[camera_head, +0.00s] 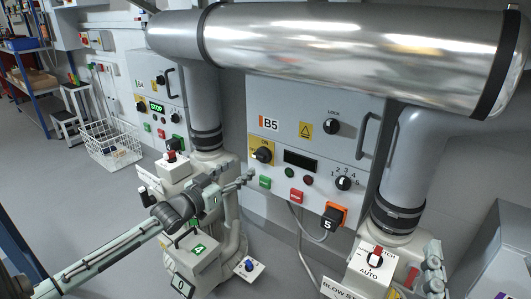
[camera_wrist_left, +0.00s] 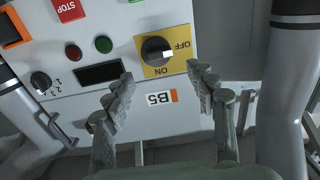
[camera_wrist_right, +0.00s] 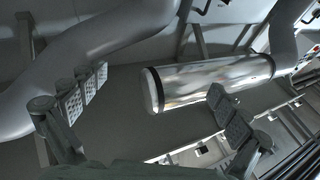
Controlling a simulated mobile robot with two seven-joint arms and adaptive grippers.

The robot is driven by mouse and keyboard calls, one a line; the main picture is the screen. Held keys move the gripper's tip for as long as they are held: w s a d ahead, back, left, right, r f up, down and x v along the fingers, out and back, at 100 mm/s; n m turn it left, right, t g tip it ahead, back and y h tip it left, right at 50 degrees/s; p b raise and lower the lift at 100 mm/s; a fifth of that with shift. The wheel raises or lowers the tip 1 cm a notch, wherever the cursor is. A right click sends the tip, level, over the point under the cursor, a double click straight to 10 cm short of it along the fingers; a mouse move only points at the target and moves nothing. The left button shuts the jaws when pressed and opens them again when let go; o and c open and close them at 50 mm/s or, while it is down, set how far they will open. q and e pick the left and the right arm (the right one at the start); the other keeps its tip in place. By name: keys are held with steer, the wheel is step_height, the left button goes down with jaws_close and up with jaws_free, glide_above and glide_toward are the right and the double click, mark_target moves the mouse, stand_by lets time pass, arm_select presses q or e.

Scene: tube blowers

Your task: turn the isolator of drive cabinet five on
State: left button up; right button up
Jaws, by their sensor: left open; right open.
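Drive cabinet B5 (camera_head: 340,115) is a light grey box behind the pipework. Its isolator (camera_head: 262,154) is a black rotary knob on a yellow plate, also seen upside down in the left wrist view (camera_wrist_left: 156,50). The knob's white mark points toward OFF; ON is a quarter turn away. My left gripper (camera_head: 240,178) is open and empty, in front of and below the isolator. In the left wrist view its fingertips (camera_wrist_left: 159,73) frame the yellow plate from either side, apart from the knob.
A large metal pipe (camera_head: 350,42) crosses above the cabinet, with grey ducts on both sides. A selector dial (camera_head: 343,183), green and red buttons and an orange connector marked 5 (camera_head: 332,217) share the panel. Cabinet B4 (camera_head: 155,95) and a wire basket (camera_head: 110,145) stand left.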

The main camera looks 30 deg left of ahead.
mark_target(258, 156)
arm_select(q)
steer(key=shift+w+d+b, duration=0.15)
steer(key=shift+w+b, duration=0.25)
steer(key=shift+w, duration=1.5)
steer(key=shift+w+d+b, duration=0.15)
steer(key=shift+w+b, duration=0.2)
steer(key=shift+w, duration=1.5)
arm_select(e)
steer(key=shift+s+d+r+t, duration=0.15)
steer(key=shift+s+r+t, duration=0.05)
steer(key=shift+r+t, duration=0.3)
steer(key=shift+s+d+r+t, duration=0.25)
steer(key=shift+r+t, duration=0.1)
steer(key=shift+r, duration=0.2)
steer(key=shift+s+d+r+t, duration=0.1)
steer(key=shift+s+r+t, duration=0.1)
steer(key=shift+r+t, duration=0.3)
arm_select(q)
steer(key=c, duration=1.2)
steer(key=shift+o, duration=0.2)
steer(key=shift+r, duration=0.1)
arm_select(e)
steer(key=shift+w, duration=0.1)
